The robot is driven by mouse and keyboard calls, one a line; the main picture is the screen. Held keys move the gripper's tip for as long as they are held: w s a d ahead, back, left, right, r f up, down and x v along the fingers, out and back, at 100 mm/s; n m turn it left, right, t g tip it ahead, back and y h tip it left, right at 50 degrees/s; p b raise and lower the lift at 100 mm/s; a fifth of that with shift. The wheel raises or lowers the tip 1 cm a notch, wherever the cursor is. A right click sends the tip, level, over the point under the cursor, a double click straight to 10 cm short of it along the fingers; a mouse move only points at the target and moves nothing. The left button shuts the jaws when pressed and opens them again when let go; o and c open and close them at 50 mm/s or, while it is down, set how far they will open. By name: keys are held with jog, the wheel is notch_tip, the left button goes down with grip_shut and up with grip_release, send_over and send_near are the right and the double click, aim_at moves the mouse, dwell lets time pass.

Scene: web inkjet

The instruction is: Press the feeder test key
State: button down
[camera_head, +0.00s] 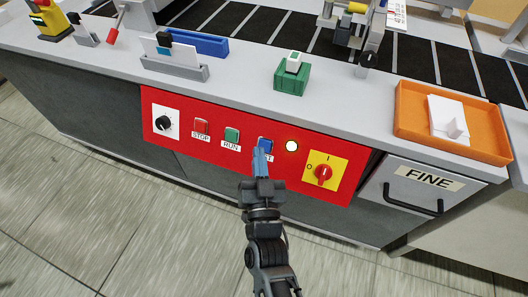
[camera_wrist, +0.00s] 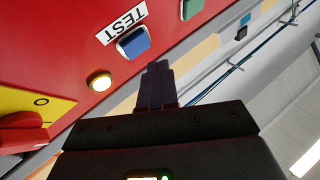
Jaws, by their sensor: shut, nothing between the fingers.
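The blue test key (camera_head: 265,143) sits on the red control panel (camera_head: 150,104), and its label is partly hidden by my gripper in the head view. In the wrist view the blue key (camera_wrist: 134,42) shows beside its label reading TEST (camera_wrist: 121,24). My gripper (camera_head: 261,155) is shut and empty, its fingertips at the lower edge of the key in the head view. In the wrist view my gripper's tips (camera_wrist: 158,66) lie just below and right of the key. I cannot tell whether they touch it.
On the panel are a black knob (camera_head: 163,123), a red STOP key (camera_head: 201,126), a green RUN key (camera_head: 232,135), a lit round lamp (camera_head: 292,146) and a red rotary switch (camera_head: 323,174) on yellow. An orange tray (camera_head: 408,124) stands on the counter above a drawer marked FINE (camera_head: 430,178).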

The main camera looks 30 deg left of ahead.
jog(key=shift+w+f+b, duration=0.25)
jog(key=shift+w+b, duration=0.05)
jog(key=shift+w, duration=0.15)
jog(key=shift+a, duration=0.1)
jog(key=shift+w+f, duration=0.1)
dwell(1.7)
jog(key=shift+w+a+b, duration=0.1)
jog(key=shift+w+b, duration=0.2)
jog(key=shift+b, duration=0.15)
jog(key=shift+w+f+b, duration=0.25)
jog(key=shift+w+b, duration=0.1)
jog(key=shift+b, duration=0.15)
dwell(0.6)
dwell(0.4)
jog(key=shift+s+r+p, duration=0.35)
jog(key=shift+s+p, duration=0.4)
jog(key=shift+p, duration=0.3)
